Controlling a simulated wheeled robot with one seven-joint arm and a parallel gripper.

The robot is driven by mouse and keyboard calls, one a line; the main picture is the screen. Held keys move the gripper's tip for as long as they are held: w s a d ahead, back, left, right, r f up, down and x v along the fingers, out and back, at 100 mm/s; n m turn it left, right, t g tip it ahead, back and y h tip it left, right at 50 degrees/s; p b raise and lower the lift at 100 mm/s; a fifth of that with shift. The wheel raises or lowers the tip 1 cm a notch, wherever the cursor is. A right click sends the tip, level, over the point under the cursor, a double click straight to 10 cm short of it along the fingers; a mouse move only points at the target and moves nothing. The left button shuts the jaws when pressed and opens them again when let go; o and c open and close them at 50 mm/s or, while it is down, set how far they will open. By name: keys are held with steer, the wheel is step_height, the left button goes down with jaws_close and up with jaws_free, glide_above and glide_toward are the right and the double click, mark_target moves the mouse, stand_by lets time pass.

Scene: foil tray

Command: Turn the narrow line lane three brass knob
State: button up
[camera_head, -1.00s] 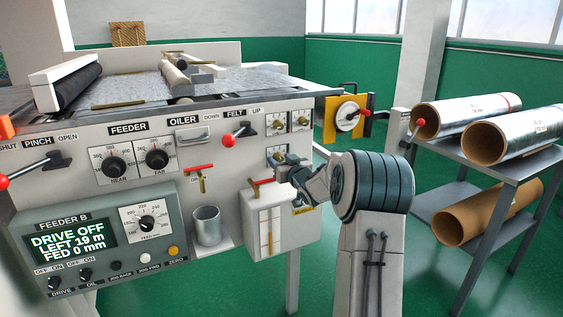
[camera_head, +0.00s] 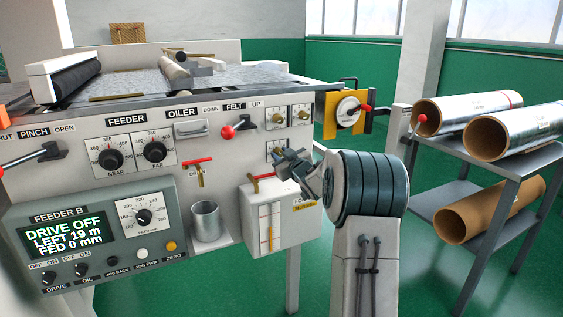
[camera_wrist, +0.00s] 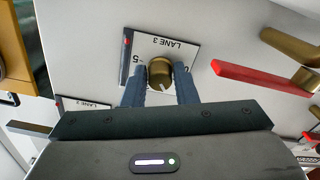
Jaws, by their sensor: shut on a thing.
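The lane three brass knob (camera_wrist: 159,72) sits on a white plate marked LANE 3 (camera_wrist: 181,48) in the wrist view, which shows the plate upside down. A pale pointer mark shows on the knob's near edge. My gripper (camera_wrist: 160,86) has one blue-grey finger on each side of the knob and is shut on it. In the head view my gripper (camera_head: 283,161) is at the lower plate (camera_head: 272,147) right of the oiler and felt controls. The knob there is hidden behind the fingers.
Two more brass knobs (camera_head: 277,119) (camera_head: 302,117) sit just above. A red-handled brass valve (camera_wrist: 262,78) is close beside my gripper. The box with a gauge (camera_head: 270,225) is just below it. Foil rolls (camera_head: 468,118) lie on a rack at right.

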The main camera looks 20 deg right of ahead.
steer(key=n+b, duration=0.4)
steer(key=n, duration=0.2)
steer(key=shift+f+n+b, duration=0.15)
steer(key=shift+n+b, duration=0.15)
steer(key=shift+b, duration=0.1)
steer(key=n+b, duration=0.2)
steer(key=n, duration=0.1)
steer(key=n+b, duration=0.1)
steer(key=n, duration=0.1)
steer(key=shift+r+n+b, duration=0.2)
steer(key=shift+n+b, duration=0.15)
steer(key=shift+n, duration=0.05)
steer(key=o, duration=1)
steer(key=shift+s, duration=0.1)
steer(key=s+p, duration=0.1)
steer(key=s, duration=1.2)
steer(key=shift+s+d+p, duration=0.3)
steer(key=shift+s+p, duration=0.05)
steer(key=shift+p, duration=0.05)
steer(key=shift+r, duration=0.1)
